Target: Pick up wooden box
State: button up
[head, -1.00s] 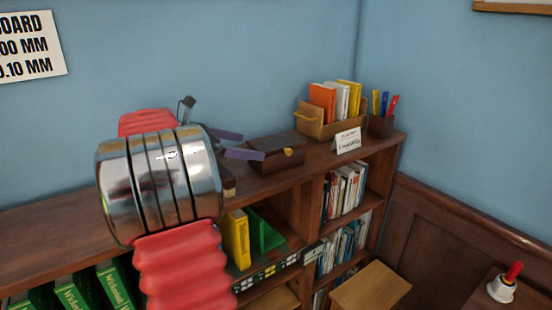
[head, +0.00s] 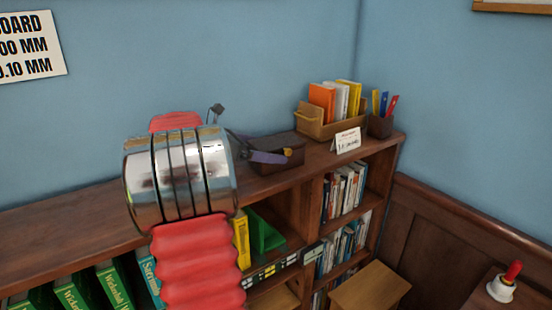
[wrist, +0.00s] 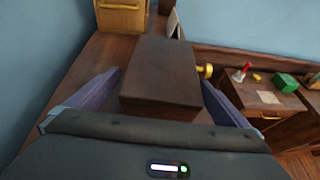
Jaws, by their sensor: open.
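The wooden box (head: 290,146) is dark brown with a gold knob or clasp and sits on top of the bookcase, against the blue wall. In the wrist view the box (wrist: 163,72) fills the middle, with its gold knob at its right side. My gripper (wrist: 161,80) is open. Its purple fingers lie to the left and right of the near part of the box, apparently not pressing on it. In the head view my gripper (head: 255,150) is at the left end of the box, and one finger hides part of its front.
Beyond the box stand a wooden book holder (head: 316,126), a white card (head: 347,140) and a pen cup (head: 381,126). The bookcase top (head: 70,220) is clear to the left. The wall is close behind. A stool (head: 370,287) stands below at right.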

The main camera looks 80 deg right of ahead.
jog(key=x, duration=0.4)
jog(key=shift+s+f, duration=0.15)
jog(key=shift+s, duration=0.05)
dwell(0.3)
jog(key=c, duration=1.6)
jog(key=shift+o, duration=0.2)
notch_tip(320, 180, up, 10)
jog(key=shift+r, duration=0.1)
